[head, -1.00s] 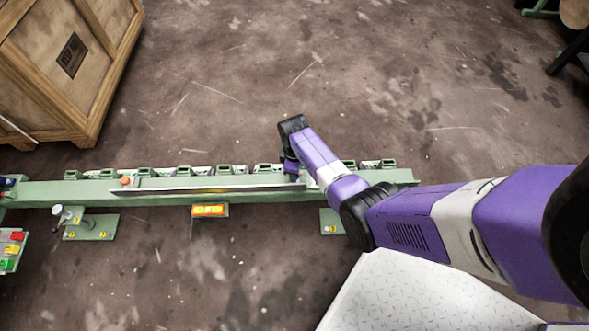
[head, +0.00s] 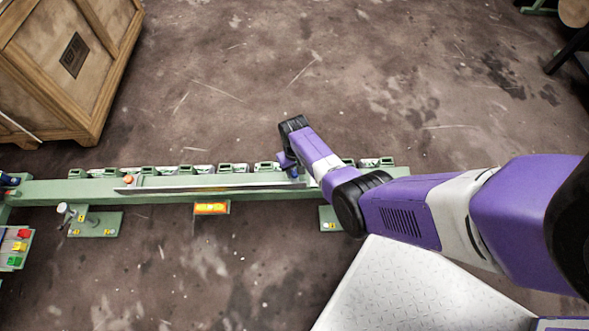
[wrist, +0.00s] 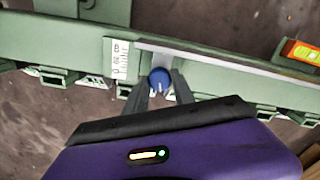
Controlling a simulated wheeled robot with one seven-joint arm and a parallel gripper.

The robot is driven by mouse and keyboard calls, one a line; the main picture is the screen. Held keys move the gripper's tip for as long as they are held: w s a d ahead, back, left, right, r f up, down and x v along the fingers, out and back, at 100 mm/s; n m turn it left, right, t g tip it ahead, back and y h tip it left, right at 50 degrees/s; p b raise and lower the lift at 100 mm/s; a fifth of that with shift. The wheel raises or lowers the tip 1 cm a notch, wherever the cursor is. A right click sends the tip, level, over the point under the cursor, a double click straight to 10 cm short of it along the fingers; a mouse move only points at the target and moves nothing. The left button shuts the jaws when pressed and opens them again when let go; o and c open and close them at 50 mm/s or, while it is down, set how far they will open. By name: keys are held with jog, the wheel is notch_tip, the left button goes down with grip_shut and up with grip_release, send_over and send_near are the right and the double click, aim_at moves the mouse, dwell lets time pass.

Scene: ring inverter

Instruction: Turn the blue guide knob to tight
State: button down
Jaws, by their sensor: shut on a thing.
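The blue guide knob (wrist: 160,77) is round, with a light pointer line on its top. It sits on the green rail (wrist: 215,62), beside a white printed scale (wrist: 119,59). My gripper (wrist: 161,84) has one dark finger on each side of the knob and is shut on it. In the head view my gripper (head: 289,166) is at the right part of the rail (head: 60,192), and the arm hides most of the knob there. The exact pointer reading is too small to tell.
A long metal guide strip (head: 215,189) runs along the rail, with an orange knob (head: 128,180) near its left end. An orange-lit display (head: 211,208) sits in front of the rail. A wooden crate (head: 70,60) stands at the back left.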

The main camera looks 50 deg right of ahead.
aim_at(294, 172)
jog(key=shift+m, duration=1.2)
jog(key=c, duration=1.3)
grip_release()
jog(key=shift+r+p, duration=2.3)
jog(key=shift+r, duration=1.6)
